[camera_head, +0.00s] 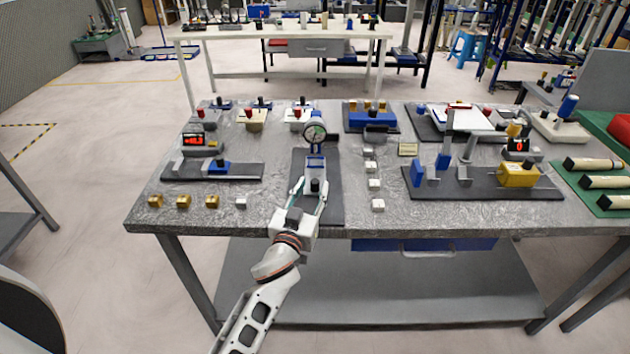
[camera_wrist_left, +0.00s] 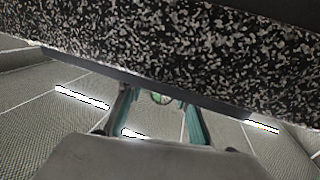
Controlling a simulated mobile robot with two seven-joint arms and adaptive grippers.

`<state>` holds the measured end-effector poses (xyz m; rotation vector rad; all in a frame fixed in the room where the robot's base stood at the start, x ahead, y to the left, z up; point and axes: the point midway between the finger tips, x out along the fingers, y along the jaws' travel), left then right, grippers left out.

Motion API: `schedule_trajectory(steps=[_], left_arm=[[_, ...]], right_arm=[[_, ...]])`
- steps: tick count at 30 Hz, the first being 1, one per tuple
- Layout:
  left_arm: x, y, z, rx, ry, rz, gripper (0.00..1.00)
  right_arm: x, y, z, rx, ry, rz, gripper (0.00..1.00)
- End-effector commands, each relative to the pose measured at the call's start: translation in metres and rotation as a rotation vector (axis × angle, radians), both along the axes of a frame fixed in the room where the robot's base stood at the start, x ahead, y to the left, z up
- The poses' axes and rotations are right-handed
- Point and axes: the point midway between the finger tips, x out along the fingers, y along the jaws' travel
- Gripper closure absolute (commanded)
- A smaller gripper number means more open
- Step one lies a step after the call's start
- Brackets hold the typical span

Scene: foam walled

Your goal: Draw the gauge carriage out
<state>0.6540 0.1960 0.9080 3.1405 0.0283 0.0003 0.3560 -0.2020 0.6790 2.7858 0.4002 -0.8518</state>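The gauge carriage stands on a dark base plate (camera_head: 329,208) near the table's middle. It has a round dial (camera_head: 314,133) on top, a blue-edged body (camera_head: 316,163) and a black knob (camera_head: 315,186) toward the front. My left gripper (camera_head: 312,188) reaches in from the front edge, its fingers apart on either side of the knob. Contact with the knob cannot be told. My right gripper is not in view.
The speckled table (camera_head: 270,215) holds a fixture with a red display (camera_head: 193,140) at left and a dark fixture plate (camera_head: 485,185) at right. Small brass blocks (camera_head: 183,201) lie front left, and pale blocks (camera_head: 373,184) stand right of the base plate.

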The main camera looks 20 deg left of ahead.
Motion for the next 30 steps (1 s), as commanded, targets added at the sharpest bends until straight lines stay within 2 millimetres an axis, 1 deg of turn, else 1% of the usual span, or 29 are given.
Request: schedule_trajectory(steps=[1,3,7,10,17,20,21,30], left_arm=[[0.008,0.001,0.001,0.002,-0.002,0.0,0.66],[0.016,0.001,0.001,0.003,-0.001,0.0,0.66],[0.026,0.001,0.0,0.002,0.0,0.0,0.66],[0.029,0.001,0.0,0.001,0.001,0.001,0.66],[0.03,0.001,0.0,0.001,0.001,0.001,0.66],[0.029,0.001,0.0,0.001,0.001,0.001,0.89],[0.029,0.001,0.0,0.001,0.001,0.001,1.0],[0.032,0.002,-0.001,0.001,0.001,0.001,1.0]], right_arm=[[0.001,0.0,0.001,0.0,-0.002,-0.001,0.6],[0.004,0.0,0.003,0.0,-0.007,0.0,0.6],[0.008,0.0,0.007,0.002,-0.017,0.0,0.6],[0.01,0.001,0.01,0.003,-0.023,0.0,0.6],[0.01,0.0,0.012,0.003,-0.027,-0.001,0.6],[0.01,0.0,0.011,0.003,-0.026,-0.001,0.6],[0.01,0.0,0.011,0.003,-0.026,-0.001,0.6],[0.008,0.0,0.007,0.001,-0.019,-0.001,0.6]])
